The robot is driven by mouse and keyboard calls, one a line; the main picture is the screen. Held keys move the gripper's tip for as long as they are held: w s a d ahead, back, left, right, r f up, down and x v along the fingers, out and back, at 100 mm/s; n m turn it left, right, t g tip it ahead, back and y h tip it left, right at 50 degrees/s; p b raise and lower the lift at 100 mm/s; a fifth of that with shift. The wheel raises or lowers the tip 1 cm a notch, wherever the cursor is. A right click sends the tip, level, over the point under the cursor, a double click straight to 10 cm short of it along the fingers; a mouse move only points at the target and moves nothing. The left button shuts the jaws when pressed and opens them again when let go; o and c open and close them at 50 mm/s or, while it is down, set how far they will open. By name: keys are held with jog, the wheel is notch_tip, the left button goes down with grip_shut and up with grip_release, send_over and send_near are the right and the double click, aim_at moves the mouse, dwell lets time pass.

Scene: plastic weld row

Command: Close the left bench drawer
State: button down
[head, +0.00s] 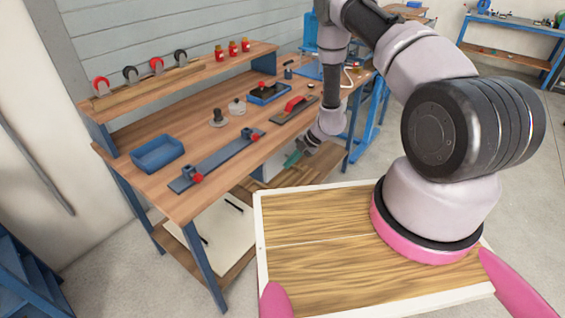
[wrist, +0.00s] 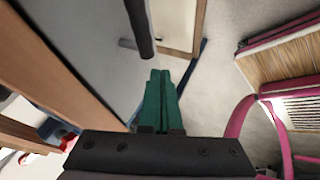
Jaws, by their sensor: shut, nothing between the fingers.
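The workbench (head: 185,207) has a wooden top and blue legs. Under its left part is a pale drawer front (head: 222,232) with dark bar handles (head: 234,206). How far the left drawer stands open cannot be told, since the bench top and my own body hide part of it. My gripper (head: 292,160) is shut and empty, with green fingers, beside the bench's front edge and to the right of the pale front. In the wrist view the shut fingers (wrist: 160,98) point past a grey panel (wrist: 90,45) and a dark bar handle (wrist: 139,28), apart from the handle.
On the bench top are a blue tray (head: 157,153), a long grey bar with red knobs (head: 217,162), a red-handled tool (head: 294,105) and a dark box (head: 268,93). A raised shelf (head: 190,78) runs along the back. Grey floor (head: 120,278) shows at the left.

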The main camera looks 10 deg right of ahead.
jog(key=s+d+v, duration=0.1)
jog(key=v, duration=1)
jog(key=s+a+r+n+t, duration=0.1)
jog(key=s+r+n, duration=0.1)
jog(key=r+n, duration=1.15)
jog(key=s+a+r+n, duration=0.15)
jog(key=r+n, duration=0.55)
jog(key=r, duration=1.4)
jog(key=s+d+r+n+t+h, duration=0.2)
jog(key=s+r+n, duration=0.6)
jog(key=s+n, duration=0.2)
jog(key=s+d+r+n+t+h, duration=0.3)
jog(key=s+r+n, duration=0.6)
jog(key=s+n, duration=0.1)
jog(key=shift+s+d+n, duration=0.3)
jog(key=shift+s+n, duration=0.05)
jog(key=shift+n, duration=0.5)
